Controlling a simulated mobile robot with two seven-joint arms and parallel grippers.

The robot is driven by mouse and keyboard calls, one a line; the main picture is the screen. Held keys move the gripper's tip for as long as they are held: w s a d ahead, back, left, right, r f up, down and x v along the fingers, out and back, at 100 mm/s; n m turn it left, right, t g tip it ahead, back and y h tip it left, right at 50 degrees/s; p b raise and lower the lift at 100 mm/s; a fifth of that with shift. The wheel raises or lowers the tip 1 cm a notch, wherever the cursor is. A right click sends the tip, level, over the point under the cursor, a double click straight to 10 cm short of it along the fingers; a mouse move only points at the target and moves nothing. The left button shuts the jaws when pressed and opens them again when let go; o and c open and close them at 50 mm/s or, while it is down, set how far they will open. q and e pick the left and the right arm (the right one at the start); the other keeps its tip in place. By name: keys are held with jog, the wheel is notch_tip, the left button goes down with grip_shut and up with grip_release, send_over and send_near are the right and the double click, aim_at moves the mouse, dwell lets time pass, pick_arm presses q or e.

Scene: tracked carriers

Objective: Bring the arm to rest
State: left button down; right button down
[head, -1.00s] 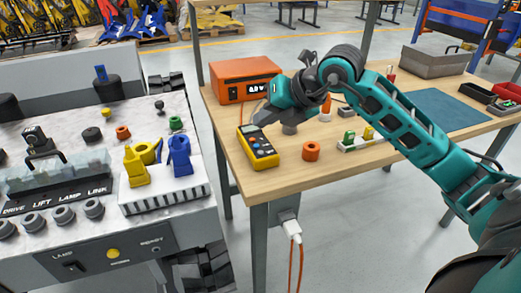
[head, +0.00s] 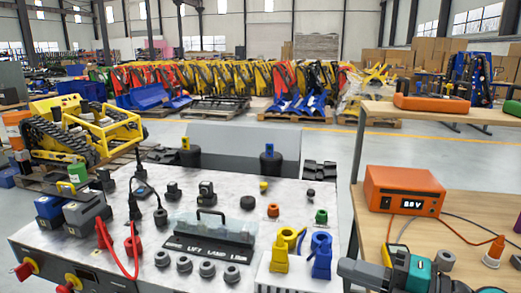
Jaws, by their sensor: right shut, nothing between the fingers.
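My right arm, teal and dark grey, comes in at the bottom right edge of the head view. Its gripper (head: 348,268) points left, low over the near left part of the wooden bench (head: 440,205). The gripper is shut and I see nothing held in it. Most of the arm behind the wrist is cut off by the frame. My left gripper is not in view.
A carrier's control panel (head: 215,205) with knobs, a yellow holder (head: 280,252) and a blue holder (head: 321,256) stands just left of the gripper. An orange instrument (head: 403,191) and an orange-tipped cone (head: 494,252) are on the bench. A shelf (head: 440,112) spans above.

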pick_arm(q)
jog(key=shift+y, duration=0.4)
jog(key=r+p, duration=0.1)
jog(key=p, duration=0.1)
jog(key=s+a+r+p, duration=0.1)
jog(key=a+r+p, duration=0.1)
jog(key=p, duration=0.1)
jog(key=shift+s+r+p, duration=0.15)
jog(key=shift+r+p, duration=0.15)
jog(key=shift+p, duration=0.05)
pick_arm(e)
jog(key=s+d+f+m+t+h, duration=0.1)
jog(key=s+f+m+h, duration=0.4)
jog(key=f+m, duration=0.5)
jog(key=s+d+f+m+t+h, duration=0.1)
jog(key=s+f+m+h, duration=0.5)
jog(key=f+m, duration=0.4)
jog(key=m+h, duration=0.1)
jog(key=m, duration=0.4)
jog(key=shift+s+d+m, duration=0.15)
jog(key=shift+m, duration=0.25)
